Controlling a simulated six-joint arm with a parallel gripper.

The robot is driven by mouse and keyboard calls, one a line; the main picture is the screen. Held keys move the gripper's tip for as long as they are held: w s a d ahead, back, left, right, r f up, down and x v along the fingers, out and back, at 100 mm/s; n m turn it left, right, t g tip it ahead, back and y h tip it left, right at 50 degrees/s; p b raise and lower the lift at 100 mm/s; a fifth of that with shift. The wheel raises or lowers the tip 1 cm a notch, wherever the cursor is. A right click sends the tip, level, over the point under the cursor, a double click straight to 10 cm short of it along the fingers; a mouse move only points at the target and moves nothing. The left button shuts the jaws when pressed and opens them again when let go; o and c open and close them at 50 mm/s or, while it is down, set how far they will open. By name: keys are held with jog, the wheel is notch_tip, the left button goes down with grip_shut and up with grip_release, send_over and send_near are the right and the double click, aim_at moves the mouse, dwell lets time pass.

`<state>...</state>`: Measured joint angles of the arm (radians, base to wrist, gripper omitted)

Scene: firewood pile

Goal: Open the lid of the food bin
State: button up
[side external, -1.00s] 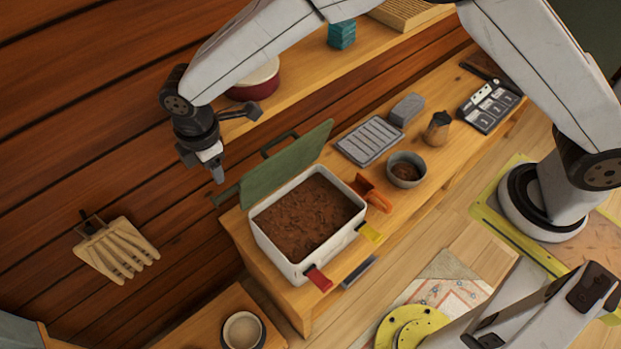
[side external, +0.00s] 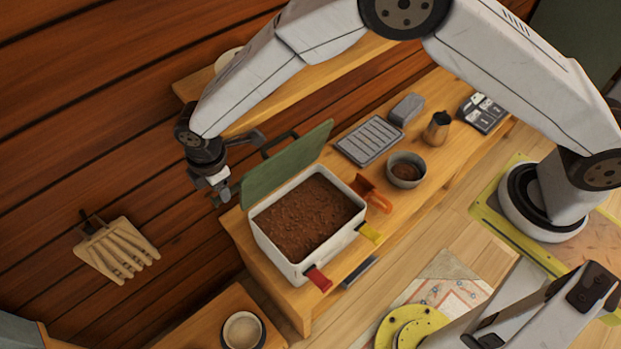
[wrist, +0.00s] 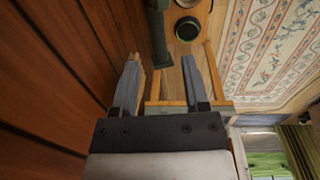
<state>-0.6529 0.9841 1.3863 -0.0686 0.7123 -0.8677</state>
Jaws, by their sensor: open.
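The food bin (side external: 280,259) is a white box full of brown crumbly stuff, on the wooden bench in the side view. Its green lid (side external: 285,168) stands raised, tilted up along the bin's wall-side edge, with a dark handle (side external: 279,143) on top. My gripper (side external: 222,194) is open, low beside the lid's left end; contact cannot be told. In the wrist view my gripper's fingers (wrist: 158,75) are apart, and a green bar (wrist: 157,38), apparently part of the lid, shows ahead between them.
The plank wall is close behind my gripper, with a wooden rack (side external: 117,250) at left. A lower bowl (side external: 242,331) sits below.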

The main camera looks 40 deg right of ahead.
jog(key=shift+w+f, duration=0.1)
jog(key=shift+f, duration=1.3)
grip_shut()
dwell(0.4)
